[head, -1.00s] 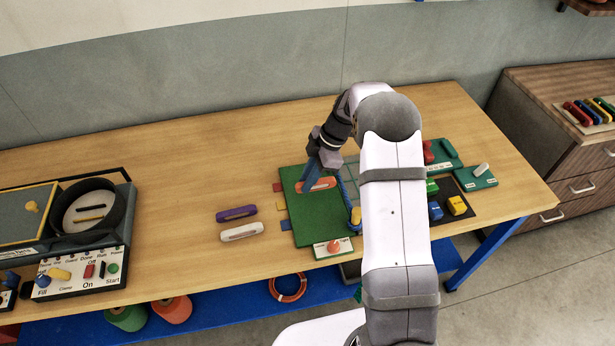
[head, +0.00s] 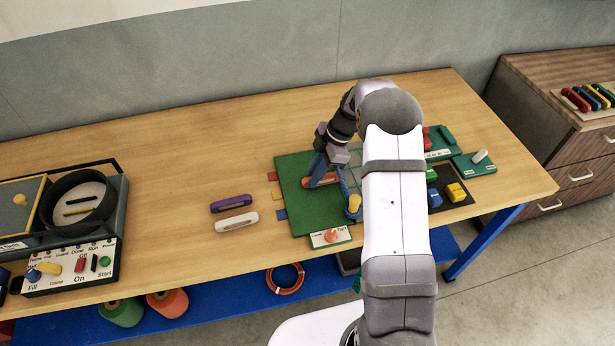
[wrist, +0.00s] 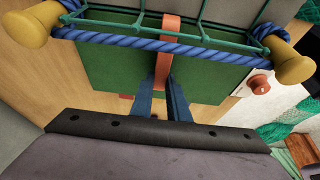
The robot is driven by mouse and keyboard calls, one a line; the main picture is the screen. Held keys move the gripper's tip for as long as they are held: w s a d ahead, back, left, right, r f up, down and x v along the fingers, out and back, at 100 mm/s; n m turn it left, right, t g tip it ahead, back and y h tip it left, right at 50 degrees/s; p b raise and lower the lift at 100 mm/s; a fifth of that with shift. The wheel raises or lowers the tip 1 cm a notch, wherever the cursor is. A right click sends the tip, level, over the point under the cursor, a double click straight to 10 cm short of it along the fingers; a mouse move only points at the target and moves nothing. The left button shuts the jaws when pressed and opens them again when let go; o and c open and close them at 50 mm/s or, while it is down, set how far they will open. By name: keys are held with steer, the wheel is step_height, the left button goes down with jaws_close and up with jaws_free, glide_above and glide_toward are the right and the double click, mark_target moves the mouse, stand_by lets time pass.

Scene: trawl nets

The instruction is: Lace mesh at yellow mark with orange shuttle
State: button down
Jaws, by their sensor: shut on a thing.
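My gripper (head: 318,176) is shut on the orange shuttle (head: 327,180), over the green board (head: 299,206). In the wrist view the shuttle (wrist: 166,58) stands out from between my blue fingers and reaches the blue rope (wrist: 130,42) and green mesh (wrist: 220,32). The rope runs between two yellow posts (wrist: 28,26). A yellow tab (head: 274,194) lies at the board's left edge, between a red tab (head: 272,177) and a blue one (head: 280,214). My arm hides much of the mesh in the head view.
A purple shuttle (head: 231,203) and a white one (head: 237,221) lie left of the board. A panel with an orange knob (head: 331,236) is at its front edge. A black tray with yellow (head: 456,192) and green blocks lies to the right. The table's middle left is clear.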

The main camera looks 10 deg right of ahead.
mark_target(334, 174)
steer(key=shift+d+b, duration=0.4)
steer(key=shift+d, duration=1.15)
steer(key=c, duration=1.6)
jaws_free()
steer(key=shift+b+v, duration=1.35)
steer(key=shift+v, duration=2.35)
